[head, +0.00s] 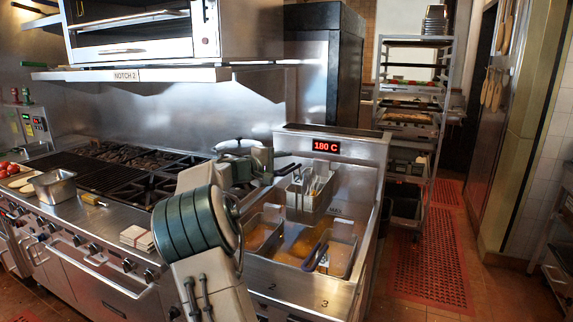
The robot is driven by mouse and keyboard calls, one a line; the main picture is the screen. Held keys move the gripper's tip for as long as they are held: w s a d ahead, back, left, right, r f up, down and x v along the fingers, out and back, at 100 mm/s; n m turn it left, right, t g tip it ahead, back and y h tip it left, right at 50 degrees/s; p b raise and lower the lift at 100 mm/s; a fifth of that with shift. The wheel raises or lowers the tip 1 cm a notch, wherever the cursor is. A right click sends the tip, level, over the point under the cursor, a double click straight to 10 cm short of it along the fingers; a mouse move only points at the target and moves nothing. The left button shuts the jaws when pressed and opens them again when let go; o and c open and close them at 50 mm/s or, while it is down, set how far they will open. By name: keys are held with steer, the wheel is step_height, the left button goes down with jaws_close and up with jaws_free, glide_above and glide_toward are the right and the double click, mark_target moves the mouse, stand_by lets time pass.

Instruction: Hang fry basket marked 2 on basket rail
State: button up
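A wire fry basket (311,193) is raised above the oil of the fryer (300,278), near its back wall, roughly upright. No number can be read on it. My gripper (284,170) is at the left of this basket, near its upper edge. The fingers are small and partly hidden by my arm, so I cannot tell whether they hold it. Two other baskets sit low in the fryer: a left one (262,236) and a right one (338,258). The basket rail is not clearly distinguishable; whether the raised basket touches it is unclear.
The fryer's display (326,146) reads 180 C. Its front shows the numbers 2 and 3. A range (100,225) with burners, a metal pan (53,188) and food stands left. A shelf labelled NOTCH 2 (127,75) overhangs it. A rack (408,120) and floor mat (432,265) lie right.

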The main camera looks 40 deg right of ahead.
steer(key=a+r+b, duration=0.1)
steer(key=a+b, duration=0.1)
steer(key=a, duration=1)
steer(key=shift+w+a+r, duration=0.15)
steer(key=shift+a+r, duration=0.1)
steer(key=shift+r, duration=0.15)
